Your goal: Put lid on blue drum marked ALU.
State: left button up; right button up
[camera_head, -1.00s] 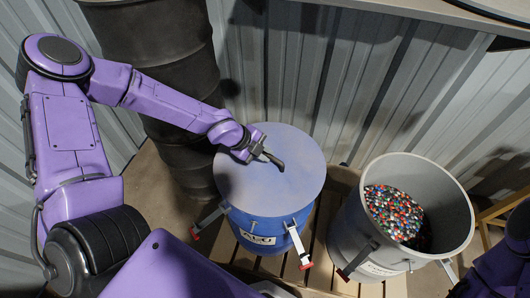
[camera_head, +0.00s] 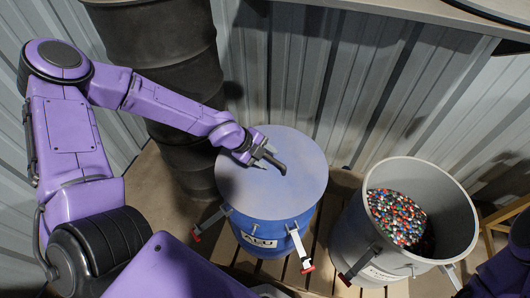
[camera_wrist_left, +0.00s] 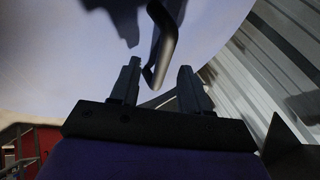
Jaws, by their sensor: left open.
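The blue drum marked ALU (camera_head: 265,242) stands upright in the middle of the head view. A round blue-grey lid (camera_head: 295,190) lies over its top and covers the opening; I cannot tell whether its rim is fully seated. A dark bent handle (camera_head: 276,165) rises from the lid. My left gripper (camera_head: 262,155) is open at the handle, above the lid. In the left wrist view, the handle (camera_wrist_left: 167,45) extends to between the two spread fingertips of the left gripper (camera_wrist_left: 158,75), with gaps visible on both sides. My right gripper is out of view.
A grey drum (camera_head: 350,235) full of coloured granules stands open at the right. A dark barrel (camera_head: 160,60) stands behind my left arm. Clamp levers with red tips (camera_head: 299,245) hang outward on the blue drum. A corrugated wall (camera_head: 300,80) closes the back.

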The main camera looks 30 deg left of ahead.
pick_arm(q)
jog(key=p+v, duration=0.7)
jog(key=v, duration=0.3)
jog(key=shift+r, duration=0.4)
jog(key=shift+f, duration=0.1)
